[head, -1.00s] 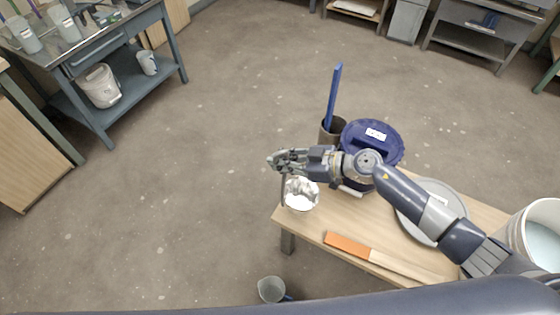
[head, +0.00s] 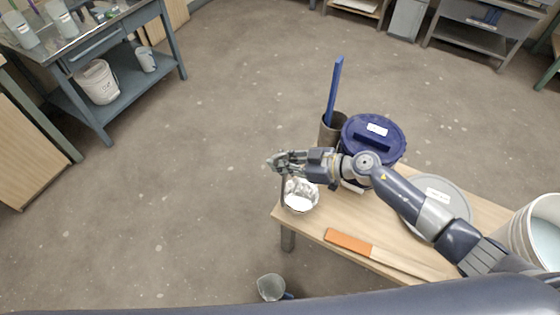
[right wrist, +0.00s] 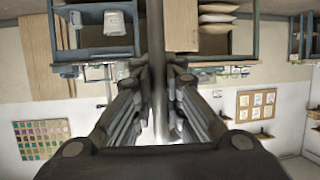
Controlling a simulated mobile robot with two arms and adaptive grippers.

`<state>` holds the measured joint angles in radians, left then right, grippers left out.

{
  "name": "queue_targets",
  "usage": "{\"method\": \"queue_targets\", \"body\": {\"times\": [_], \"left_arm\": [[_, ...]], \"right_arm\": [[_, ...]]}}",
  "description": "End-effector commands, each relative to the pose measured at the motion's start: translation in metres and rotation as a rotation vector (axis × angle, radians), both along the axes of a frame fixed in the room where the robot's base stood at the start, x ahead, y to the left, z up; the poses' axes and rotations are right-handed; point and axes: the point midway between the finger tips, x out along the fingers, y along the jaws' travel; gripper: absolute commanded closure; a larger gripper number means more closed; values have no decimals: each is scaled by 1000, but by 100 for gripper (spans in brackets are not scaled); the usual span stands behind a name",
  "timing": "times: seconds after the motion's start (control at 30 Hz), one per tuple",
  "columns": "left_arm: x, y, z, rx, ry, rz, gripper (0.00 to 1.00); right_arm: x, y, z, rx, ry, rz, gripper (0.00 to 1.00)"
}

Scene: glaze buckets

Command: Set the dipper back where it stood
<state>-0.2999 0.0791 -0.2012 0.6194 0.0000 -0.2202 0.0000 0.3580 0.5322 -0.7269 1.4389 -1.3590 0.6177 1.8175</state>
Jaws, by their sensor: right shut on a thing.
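My right gripper (head: 282,163) is shut on a thin dark handle (head: 283,190), which runs down from the fingers. The same handle shows as an upright rod between the fingers in the right wrist view (right wrist: 158,60). Below the gripper is a shiny metal cup (head: 301,194), pale inside, at the handle's lower end; I take this to be the dipper. It shows over the left corner of the wooden table (head: 335,220); whether it touches the top I cannot tell. My left gripper is out of view.
Near the table's back stand a blue-lidded bucket (head: 388,132) and a brown pot (head: 328,132) holding a blue stick. A grey jug (head: 271,287) shows below.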

Motion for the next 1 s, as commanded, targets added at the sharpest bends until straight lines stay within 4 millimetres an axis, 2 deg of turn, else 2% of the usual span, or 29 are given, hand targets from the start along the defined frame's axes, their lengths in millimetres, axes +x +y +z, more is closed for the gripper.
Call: {"method": "queue_targets", "body": {"times": [0.17,0.2,0.3,0.57,0.7,1.0], "left_arm": [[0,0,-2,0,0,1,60],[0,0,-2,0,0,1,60],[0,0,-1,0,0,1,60],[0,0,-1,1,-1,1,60],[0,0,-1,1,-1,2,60],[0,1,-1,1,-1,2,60]], "right_arm": [[0,0,-4,1,0,0,100],[0,0,-4,1,0,0,87],[0,0,-3,1,0,0,64],[0,0,-3,1,0,0,63],[0,0,-4,0,1,0,33],[0,0,-4,1,0,0,33]]}}
